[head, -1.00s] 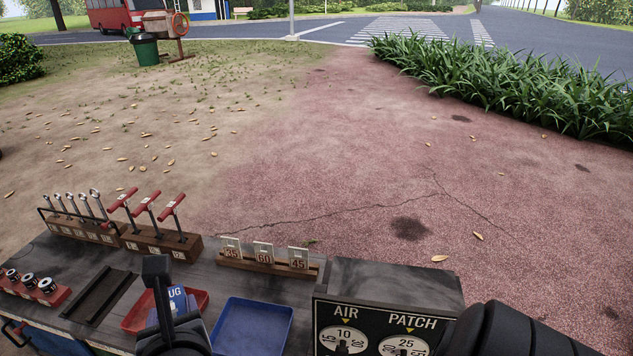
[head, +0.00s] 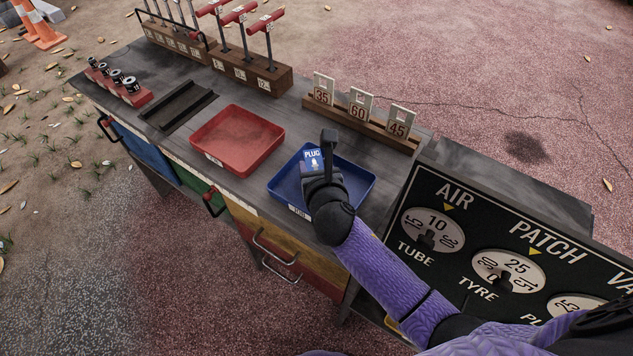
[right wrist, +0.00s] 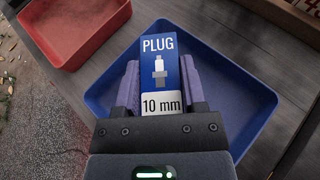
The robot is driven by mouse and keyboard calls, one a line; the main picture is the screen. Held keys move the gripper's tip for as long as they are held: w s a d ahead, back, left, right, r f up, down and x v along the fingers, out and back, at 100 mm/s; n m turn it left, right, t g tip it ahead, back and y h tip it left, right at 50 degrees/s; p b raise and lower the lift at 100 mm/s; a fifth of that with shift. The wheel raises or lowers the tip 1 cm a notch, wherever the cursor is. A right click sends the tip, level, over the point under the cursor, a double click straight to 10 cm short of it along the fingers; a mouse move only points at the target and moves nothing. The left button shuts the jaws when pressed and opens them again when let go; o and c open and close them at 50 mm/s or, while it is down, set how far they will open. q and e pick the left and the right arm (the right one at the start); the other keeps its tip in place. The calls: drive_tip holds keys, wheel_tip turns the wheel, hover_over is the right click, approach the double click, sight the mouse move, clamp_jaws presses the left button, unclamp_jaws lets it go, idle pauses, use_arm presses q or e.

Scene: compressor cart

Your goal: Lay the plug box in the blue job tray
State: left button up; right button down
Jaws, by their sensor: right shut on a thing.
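The plug box (head: 313,159) is a small blue and white box marked PLUG; in the right wrist view (right wrist: 160,68) it also reads 10 mm. My right gripper (head: 323,158) is shut on it, with one finger on each side of the box in the right wrist view (right wrist: 160,88). The blue job tray (head: 360,185) is on the bench top, and in the right wrist view (right wrist: 245,100) it lies behind and around the held box. The box is over the tray; whether it touches the tray floor I cannot tell. My left gripper is not in view.
An empty red tray (head: 237,140) is left of the blue tray. A wooden card rack (head: 360,125) stands behind it, and the dial panel (head: 490,250) rises to the right. T-handle tools (head: 245,65) and a socket rack (head: 120,90) are further left.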

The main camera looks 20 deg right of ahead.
wheel_tip(320, 180, down, 3)
drive_tip(key=shift+r+b, duration=0.1)
drive_tip(key=shift+b, duration=0.5)
drive_tip(key=shift+r, duration=0.25)
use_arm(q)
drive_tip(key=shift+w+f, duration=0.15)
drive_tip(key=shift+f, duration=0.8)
use_arm(e)
drive_tip(key=shift+f, duration=0.15)
drive_tip(key=c, duration=0.6)
unclamp_jaws()
drive_tip(key=o, duration=0.4)
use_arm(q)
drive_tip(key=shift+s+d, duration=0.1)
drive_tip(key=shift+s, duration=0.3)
use_arm(e)
drive_tip(key=shift+o, duration=0.2)
drive_tip(key=shift+f, duration=0.1)
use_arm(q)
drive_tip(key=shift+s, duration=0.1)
